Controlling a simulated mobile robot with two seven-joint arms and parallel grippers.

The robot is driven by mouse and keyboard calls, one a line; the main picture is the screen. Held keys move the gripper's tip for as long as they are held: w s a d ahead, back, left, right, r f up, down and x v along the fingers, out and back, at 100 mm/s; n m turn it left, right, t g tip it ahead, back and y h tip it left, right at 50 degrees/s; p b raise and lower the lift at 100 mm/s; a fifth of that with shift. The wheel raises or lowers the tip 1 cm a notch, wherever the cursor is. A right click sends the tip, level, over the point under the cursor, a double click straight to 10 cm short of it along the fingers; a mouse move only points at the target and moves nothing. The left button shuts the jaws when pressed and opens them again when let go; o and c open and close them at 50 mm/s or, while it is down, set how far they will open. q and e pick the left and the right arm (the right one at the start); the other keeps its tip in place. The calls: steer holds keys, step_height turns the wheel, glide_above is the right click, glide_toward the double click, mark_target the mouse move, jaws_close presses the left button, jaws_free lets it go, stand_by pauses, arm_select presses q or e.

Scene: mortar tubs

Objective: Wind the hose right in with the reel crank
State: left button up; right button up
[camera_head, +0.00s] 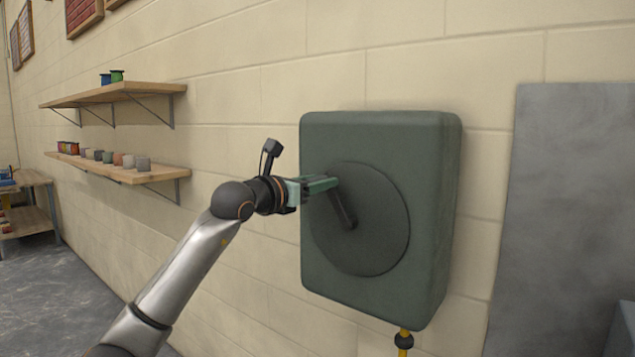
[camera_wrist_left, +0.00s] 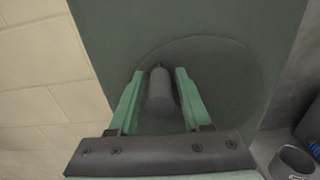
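The hose reel (camera_head: 430,200) is a dark green box on the wall with a round grey disc (camera_head: 385,235) on its front. The crank arm (camera_head: 343,207) slants from the disc's middle to the upper left. The crank's grey handle (camera_wrist_left: 160,95) shows in the left wrist view. My left gripper (camera_wrist_left: 160,85) has one green finger on each side of the handle, with a narrow gap visible at both sides, so it looks open around it. The fingers also show in the head view (camera_head: 318,186). A yellow hose (camera_head: 403,350) with a black stopper (camera_head: 404,340) hangs below the box. My right gripper is out of view.
Two wooden shelves hang on the wall at the left; the lower shelf (camera_head: 125,175) holds several small pots. A grey panel (camera_head: 560,200) stands right of the reel. A grey cup-like container (camera_wrist_left: 292,162) shows at the wrist view's lower right.

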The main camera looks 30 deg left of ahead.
arm_select(q)
jaws_close()
stand_by(1.1)
